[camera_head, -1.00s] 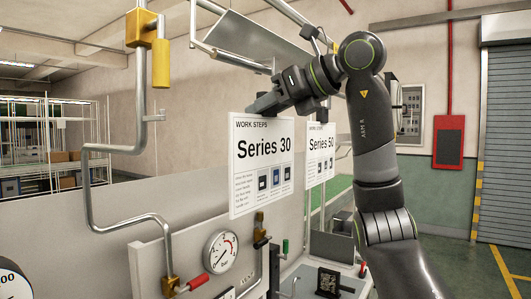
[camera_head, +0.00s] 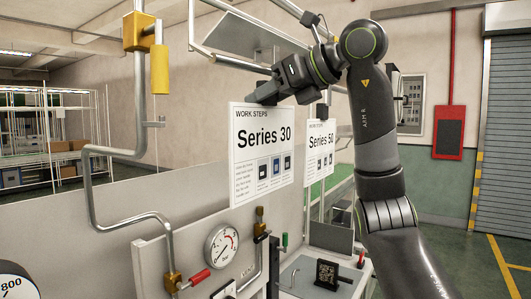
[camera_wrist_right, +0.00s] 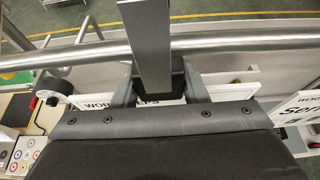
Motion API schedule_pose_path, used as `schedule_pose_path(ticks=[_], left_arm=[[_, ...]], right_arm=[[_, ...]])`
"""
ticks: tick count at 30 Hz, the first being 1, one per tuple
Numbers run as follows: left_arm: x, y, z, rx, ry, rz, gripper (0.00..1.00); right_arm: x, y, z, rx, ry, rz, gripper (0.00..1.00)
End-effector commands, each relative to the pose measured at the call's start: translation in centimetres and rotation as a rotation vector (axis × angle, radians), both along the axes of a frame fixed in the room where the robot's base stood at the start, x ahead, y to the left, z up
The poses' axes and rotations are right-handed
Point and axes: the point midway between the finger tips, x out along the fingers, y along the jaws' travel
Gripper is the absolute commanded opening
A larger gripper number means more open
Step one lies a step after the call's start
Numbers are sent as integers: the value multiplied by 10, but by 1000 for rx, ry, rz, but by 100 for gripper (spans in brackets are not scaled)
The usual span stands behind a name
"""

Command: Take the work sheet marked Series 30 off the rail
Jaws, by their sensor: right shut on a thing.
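The white Series 30 work sheet (camera_head: 250,178) hangs upright at centre in the head view, facing me. My right gripper (camera_head: 266,96) is shut at its top edge. In the right wrist view, the fingers of my right gripper (camera_wrist_right: 158,92) close around a dark piece at the top of the sheet (camera_wrist_right: 98,101), and most of the sheet is hidden under the gripper. The grey rail (camera_wrist_right: 245,42) runs across behind the fingers. My left gripper is not in view.
The Series 50 sheet (camera_head: 319,165) hangs close to the right, and its corner shows in the wrist view (camera_wrist_right: 297,108). A pressure gauge (camera_head: 222,247) and pipework (camera_head: 92,200) stand below and left. A grey panel (camera_head: 238,38) is above.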

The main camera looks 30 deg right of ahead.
Motion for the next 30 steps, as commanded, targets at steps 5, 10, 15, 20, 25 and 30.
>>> schedule_pose_path(ticks=[5,10,15,20,25,30], left_arm=[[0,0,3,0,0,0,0],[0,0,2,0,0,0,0],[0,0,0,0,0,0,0],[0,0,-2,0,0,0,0],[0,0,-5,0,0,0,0],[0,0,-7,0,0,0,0]], right_arm=[[0,0,4,2,-7,-1,12],[0,0,4,3,-8,-1,12],[-5,-2,3,3,-8,-1,12],[-14,-6,3,1,-7,-1,12],[-24,-10,3,2,-7,-3,12],[-33,-14,3,2,-7,-2,12]])
